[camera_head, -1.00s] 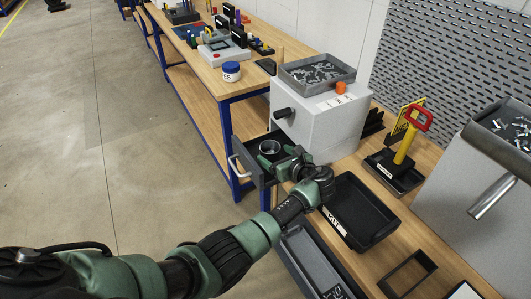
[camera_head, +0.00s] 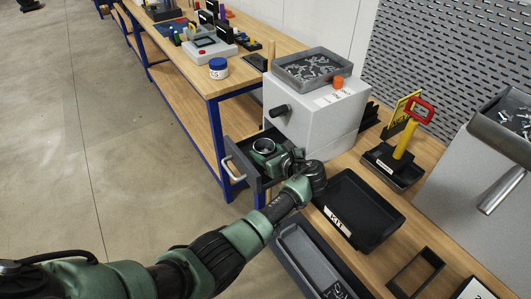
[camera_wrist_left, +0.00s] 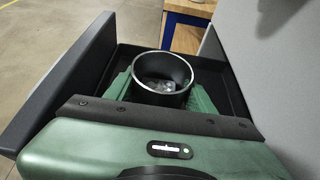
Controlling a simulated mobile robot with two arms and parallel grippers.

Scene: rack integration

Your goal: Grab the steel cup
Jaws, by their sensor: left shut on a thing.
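The steel cup (camera_head: 264,146) stands upright in the open drawer (camera_head: 238,160) of the grey box. In the left wrist view the cup (camera_wrist_left: 163,75) shows a dark inside with some grey pieces at its bottom. My left gripper (camera_head: 266,151) reaches into the drawer and is shut on the cup, with a green finger (camera_wrist_left: 122,84) on one side and another on the other side. The lower part of the cup is hidden by the gripper. My right gripper is not in view.
The grey box (camera_head: 315,115) stands beside the drawer, with a tray of screws (camera_head: 315,84) on top. The drawer front (camera_wrist_left: 68,82) is close to the gripper's left. A black tray (camera_head: 358,207) lies on the bench to the right.

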